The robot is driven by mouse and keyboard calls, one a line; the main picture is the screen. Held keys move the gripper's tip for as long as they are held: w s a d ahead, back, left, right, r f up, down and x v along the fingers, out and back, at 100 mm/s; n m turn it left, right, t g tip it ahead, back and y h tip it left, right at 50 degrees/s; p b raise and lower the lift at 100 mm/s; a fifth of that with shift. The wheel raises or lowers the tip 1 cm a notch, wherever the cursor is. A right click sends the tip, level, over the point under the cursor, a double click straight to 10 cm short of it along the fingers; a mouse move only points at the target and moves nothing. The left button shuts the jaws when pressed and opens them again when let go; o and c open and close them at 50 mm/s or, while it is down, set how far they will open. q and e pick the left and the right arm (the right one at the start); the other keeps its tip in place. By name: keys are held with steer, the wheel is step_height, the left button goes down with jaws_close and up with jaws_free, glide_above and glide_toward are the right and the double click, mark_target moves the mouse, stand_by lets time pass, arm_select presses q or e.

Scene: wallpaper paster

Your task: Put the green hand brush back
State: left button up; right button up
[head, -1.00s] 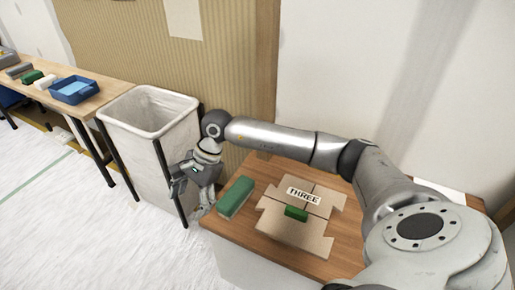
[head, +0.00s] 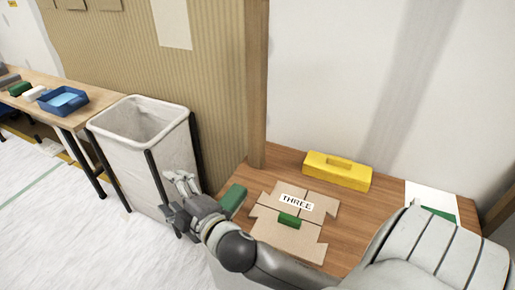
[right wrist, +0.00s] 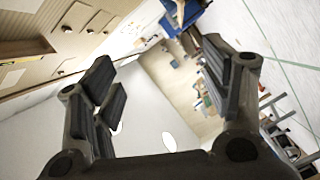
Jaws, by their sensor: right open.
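A long green block-like thing (head: 232,198) lies at the left end of the wooden table, partly hidden by my right gripper and arm. A small green block (head: 289,220) lies on the cardboard pieces (head: 318,212) below the THREE label. I cannot tell for sure which one is the hand brush. My right gripper (head: 181,183) is beyond the table's left edge, in front of the white bin, with its fingers pointing away. In the right wrist view its fingers (right wrist: 160,80) are apart with nothing between them. My left gripper is not in view.
A yellow box (head: 338,171) stands at the wooden table's (head: 283,160) back. A white sheet with a green patch (head: 432,194) lies at its right. The lined bin (head: 140,122) stands left of it. A side table at far left holds a blue tray (head: 62,101) and a green item (head: 20,89).

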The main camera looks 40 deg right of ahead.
steer(key=s+d+f+m+g+h, duration=0.2)
steer(key=s+d+f+m+g, duration=0.2)
steer(key=s+f+m+g, duration=0.65)
steer(key=s+f+g, duration=0.1)
steer(key=s+f, duration=0.3)
steer(key=s, duration=0.3)
steer(key=s+f+g+y, duration=0.1)
steer(key=s+f+g, duration=0.1)
steer(key=s+f, duration=0.2)
steer(key=s+m, duration=0.1)
steer(key=s, duration=0.2)
steer(key=shift+s+a, duration=0.3)
steer(key=shift+a, duration=0.1)
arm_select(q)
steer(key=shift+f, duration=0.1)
